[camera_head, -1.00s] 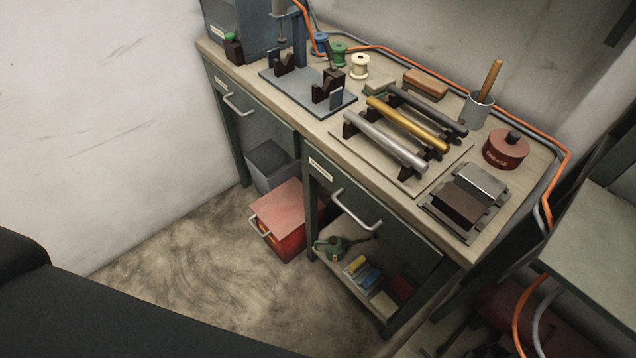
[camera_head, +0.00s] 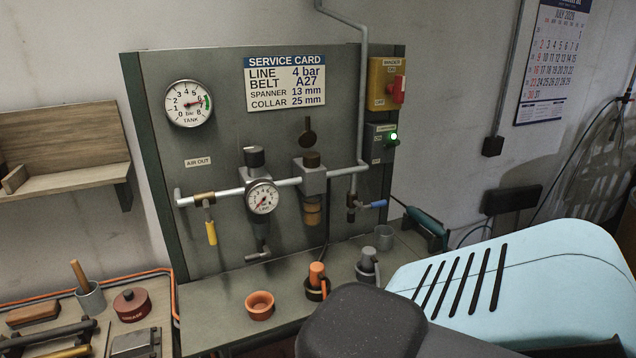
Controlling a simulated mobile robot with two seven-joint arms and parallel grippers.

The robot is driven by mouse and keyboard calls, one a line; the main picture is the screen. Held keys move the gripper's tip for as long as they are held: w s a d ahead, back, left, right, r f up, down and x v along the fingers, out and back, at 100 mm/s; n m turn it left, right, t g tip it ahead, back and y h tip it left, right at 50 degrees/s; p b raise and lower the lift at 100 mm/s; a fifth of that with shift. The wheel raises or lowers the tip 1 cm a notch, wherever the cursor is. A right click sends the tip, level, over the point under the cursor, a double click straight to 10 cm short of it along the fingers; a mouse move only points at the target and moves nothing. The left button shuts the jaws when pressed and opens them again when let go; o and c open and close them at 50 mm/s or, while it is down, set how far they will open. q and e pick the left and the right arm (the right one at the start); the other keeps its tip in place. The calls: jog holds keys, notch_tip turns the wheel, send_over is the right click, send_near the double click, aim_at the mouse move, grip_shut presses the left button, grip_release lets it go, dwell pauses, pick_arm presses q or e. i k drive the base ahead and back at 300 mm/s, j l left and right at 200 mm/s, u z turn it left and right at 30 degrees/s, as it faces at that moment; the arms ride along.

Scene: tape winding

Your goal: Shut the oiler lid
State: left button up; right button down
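The oiler (camera_head: 313,182) sits on the pipe of the upright grey panel, just right of the panel's middle. It has a grey body, a dark brown top and an amber bowl (camera_head: 312,214) below. The oiler lid (camera_head: 307,137), a small dark brown disc on a short stem, stands raised above the top, so the oiler looks open. Neither of my grippers shows in the head view, and nothing touches the lid.
Left of the oiler is a regulator with a gauge (camera_head: 262,197); right is a blue-handled valve (camera_head: 372,204). Below, an orange cup (camera_head: 260,305) and two small oil cans (camera_head: 317,281) (camera_head: 367,264) stand on the bench. The space before the oiler looks clear.

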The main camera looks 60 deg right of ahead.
aim_at(307, 138)
jog(key=z, duration=0.4)
jog(key=i+z, duration=0.15)
jog(key=z, duration=0.7)
jog(key=i+j+z, duration=0.15)
jog(key=z, duration=0.65)
